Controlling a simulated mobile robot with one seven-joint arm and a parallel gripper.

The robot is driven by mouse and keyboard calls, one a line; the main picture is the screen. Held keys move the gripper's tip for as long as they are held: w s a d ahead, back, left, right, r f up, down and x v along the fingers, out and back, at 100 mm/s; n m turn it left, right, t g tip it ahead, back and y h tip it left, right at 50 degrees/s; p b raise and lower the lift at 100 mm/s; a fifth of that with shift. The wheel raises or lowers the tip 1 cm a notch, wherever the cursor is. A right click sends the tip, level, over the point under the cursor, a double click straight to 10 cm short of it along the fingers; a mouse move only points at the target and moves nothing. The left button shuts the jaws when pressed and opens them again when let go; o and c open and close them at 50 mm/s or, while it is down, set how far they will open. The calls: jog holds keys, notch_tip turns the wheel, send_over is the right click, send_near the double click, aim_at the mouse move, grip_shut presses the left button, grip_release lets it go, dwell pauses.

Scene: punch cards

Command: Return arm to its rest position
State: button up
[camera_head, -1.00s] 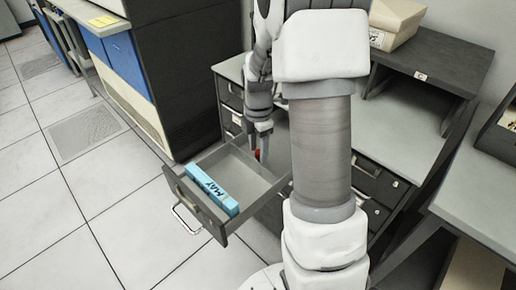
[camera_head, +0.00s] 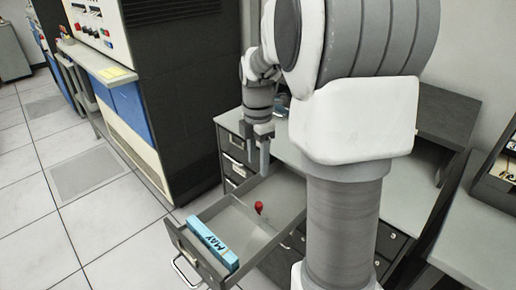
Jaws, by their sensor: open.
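My gripper (camera_head: 254,158) hangs at the end of my arm, above the back part of an open drawer (camera_head: 192,218). Its fingers point down and are apart, with nothing seen between them. The drawer is pulled out from a grey desk (camera_head: 229,122). A blue block marked "MAY" (camera_head: 212,243) lies along the drawer's front wall. A small red object (camera_head: 259,207) shows at the back right of the drawer, below my gripper and apart from it. My large arm links hide much of the desk on the right.
A dark cabinet (camera_head: 186,85) with a control panel (camera_head: 88,17) stands to the left of the desk. Another desk (camera_head: 474,230) is at the right. The tiled floor (camera_head: 80,220) at the left is clear.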

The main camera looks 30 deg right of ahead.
jog(key=shift+r, duration=1.05)
jog(key=s+a+r+m+t+p, duration=0.2)
jog(key=s+a+r+m, duration=0.4)
jog(key=s+m, duration=0.3)
jog(key=s+a+r+m+t+p, duration=0.3)
jog(key=s+a+r+m+p, duration=0.2)
jog(key=s+r+m, duration=0.3)
jog(key=shift+s+a+m+t+p, duration=0.3)
jog(key=shift+s+a+m, duration=0.2)
jog(key=shift+a+m, duration=0.25)
